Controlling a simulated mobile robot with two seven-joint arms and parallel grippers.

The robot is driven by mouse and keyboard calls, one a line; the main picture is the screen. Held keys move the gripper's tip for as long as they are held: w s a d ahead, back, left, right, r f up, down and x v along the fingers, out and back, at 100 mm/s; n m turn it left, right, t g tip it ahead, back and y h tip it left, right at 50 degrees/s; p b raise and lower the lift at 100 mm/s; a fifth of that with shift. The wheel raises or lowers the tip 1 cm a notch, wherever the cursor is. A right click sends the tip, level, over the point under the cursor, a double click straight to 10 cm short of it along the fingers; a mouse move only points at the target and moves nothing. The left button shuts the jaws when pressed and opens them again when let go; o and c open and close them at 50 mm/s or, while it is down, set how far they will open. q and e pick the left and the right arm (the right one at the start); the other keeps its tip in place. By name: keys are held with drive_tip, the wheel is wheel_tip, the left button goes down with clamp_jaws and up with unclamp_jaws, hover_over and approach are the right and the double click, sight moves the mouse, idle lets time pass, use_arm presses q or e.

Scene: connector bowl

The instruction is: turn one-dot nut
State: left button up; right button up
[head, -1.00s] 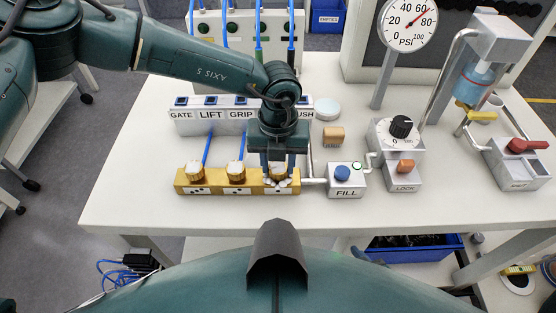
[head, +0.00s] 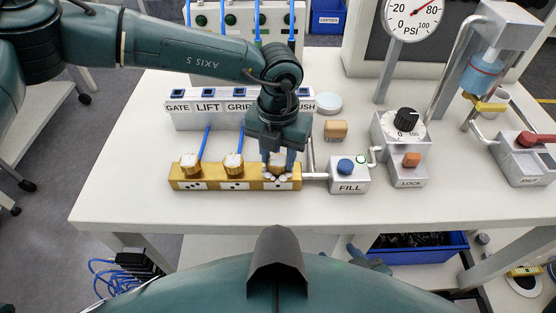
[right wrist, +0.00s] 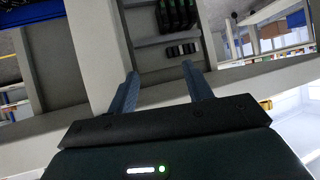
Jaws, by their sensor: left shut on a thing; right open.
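A gold manifold block (head: 214,184) lies near the front of the white table. It carries three knurled nuts with white tops above dot labels. The one-dot nut (head: 277,159) is the rightmost, above the single-dot label. My left gripper (head: 278,171) points down and is shut on this nut, hiding much of it. The three-dot nut (head: 191,163) and the two-dot nut (head: 234,164) stand free to its left, with blue tubes behind them. My right gripper (right wrist: 163,82) is open and empty in the right wrist view, its fingers apart, away from the block.
The FILL box (head: 349,177) with a blue button stands right of the block, joined by a pipe. The LOCK box (head: 408,172) and a black dial (head: 406,120) are further right. A labelled socket row (head: 195,118) stands behind. The table's front strip is clear.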

use_arm(q)
drive_tip(key=m+b, duration=0.2)
drive_tip(key=shift+f+m+b, duration=0.25)
drive_tip(key=shift+m+b, duration=0.05)
drive_tip(key=shift+m, duration=0.1)
drive_tip(key=m+b, duration=0.2)
drive_tip(key=shift+m, duration=0.4)
drive_tip(key=shift+m+b, duration=0.8)
drive_tip(key=m+b, duration=0.2)
drive_tip(key=m, duration=0.1)
drive_tip(key=shift+r+m, duration=0.1)
drive_tip(key=shift+m, duration=0.3)
drive_tip(key=m+b, duration=0.2)
drive_tip(key=m, duration=0.1)
drive_tip(key=shift+r+m+b, duration=0.15)
drive_tip(key=shift+m+b, duration=0.25)
drive_tip(key=shift+m, duration=0.7)
use_arm(e)
wheel_tip(320, 180, down, 3)
drive_tip(key=shift+d+f+m+t+y, duration=0.15)
drive_tip(key=shift+m+t+y, duration=0.15)
drive_tip(key=shift+m+t, duration=0.5)
use_arm(q)
drive_tip(key=shift+m, duration=0.3)
use_arm(e)
drive_tip(key=shift+s+f, duration=0.1)
drive_tip(key=shift+n, duration=0.3)
